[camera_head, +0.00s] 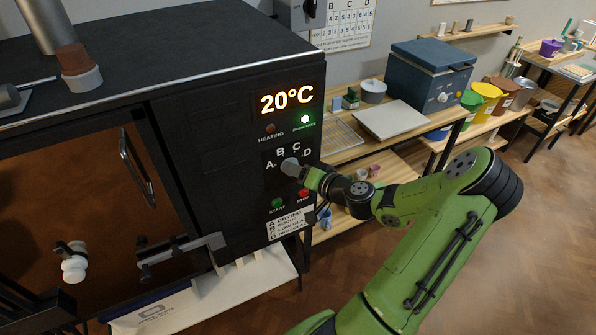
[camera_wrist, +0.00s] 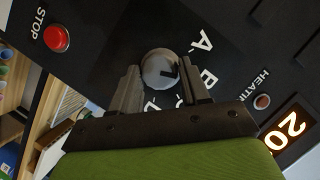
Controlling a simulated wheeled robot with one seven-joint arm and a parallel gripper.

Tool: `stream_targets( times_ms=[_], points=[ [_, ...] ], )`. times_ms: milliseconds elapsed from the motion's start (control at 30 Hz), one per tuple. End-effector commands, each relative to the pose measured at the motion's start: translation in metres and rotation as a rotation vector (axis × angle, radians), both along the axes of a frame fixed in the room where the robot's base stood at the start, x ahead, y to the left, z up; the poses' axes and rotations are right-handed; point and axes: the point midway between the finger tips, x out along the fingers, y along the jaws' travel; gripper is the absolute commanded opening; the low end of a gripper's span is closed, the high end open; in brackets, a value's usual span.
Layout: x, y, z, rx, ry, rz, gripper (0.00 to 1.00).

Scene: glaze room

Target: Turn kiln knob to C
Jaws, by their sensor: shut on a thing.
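The kiln knob is a round grey dial on the kiln's black control panel, with letters A, B, C and D around it. In the head view the knob (camera_head: 289,166) sits just beyond my gripper's tip. In the wrist view the knob (camera_wrist: 158,64) lies between the two fingers of my gripper (camera_wrist: 162,78), which is shut on it. A dark mark on the knob's face points to the right in the wrist view, roughly toward A and B. I cannot tell its exact setting. My fingers partly hide C and D there.
The kiln (camera_head: 190,90) has a lit 20°C display (camera_head: 287,98), a green start button (camera_head: 277,204) and a red stop button (camera_head: 304,194) below the knob. A door handle (camera_head: 137,168) juts out at left. Shelves with a blue box (camera_head: 430,75) stand at right.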

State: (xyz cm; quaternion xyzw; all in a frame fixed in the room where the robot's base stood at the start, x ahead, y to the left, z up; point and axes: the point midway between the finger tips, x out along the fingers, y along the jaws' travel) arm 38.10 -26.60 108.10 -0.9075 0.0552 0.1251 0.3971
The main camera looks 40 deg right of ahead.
Motion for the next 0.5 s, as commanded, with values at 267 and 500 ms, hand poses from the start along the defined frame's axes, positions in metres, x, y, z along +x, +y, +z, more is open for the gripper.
stream_targets(
  times_ms=[267, 500],
  points=[
    [-0.0004, -0.0007, -0.0011, 0.03, -0.008, -0.001, 0.15],
    [-0.0008, -0.0019, -0.0028, 0.155, -0.046, -0.001, 0.15]
  ],
)
